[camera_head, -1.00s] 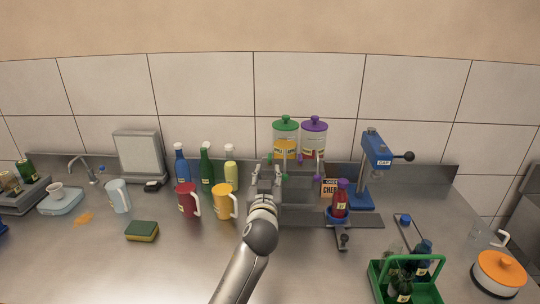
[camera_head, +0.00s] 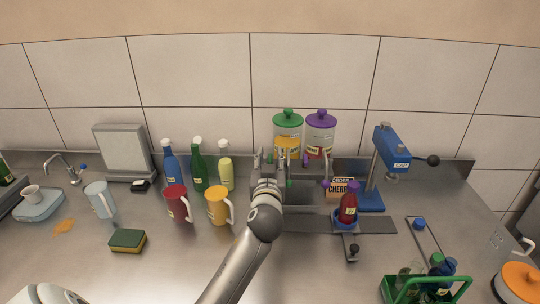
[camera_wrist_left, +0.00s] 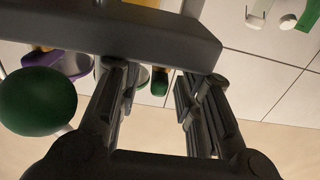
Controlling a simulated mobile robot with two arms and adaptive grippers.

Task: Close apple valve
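The dispenser with the green lid (camera_head: 288,135) stands at the back on a grey stand, with a yellow label. Green valve knobs show below it, one at its front (camera_head: 290,184); I cannot read which dispenser is apple. My left gripper (camera_head: 270,162) is in front of the stand, beside the green knobs, fingers apart. In the left wrist view, the gripper (camera_wrist_left: 160,95) has spread fingers with a small green part (camera_wrist_left: 160,82) seen between them, and nothing visibly gripped. A large green ball knob (camera_wrist_left: 38,100) is close at the left. Whether a finger touches a knob is unclear. My right gripper is out of view.
A purple-lid dispenser (camera_head: 320,136) stands at the right. A red bottle (camera_head: 348,203) and blue capping press (camera_head: 392,150) are further right. A red mug (camera_head: 176,203), yellow mug (camera_head: 217,206) and several bottles stand left.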

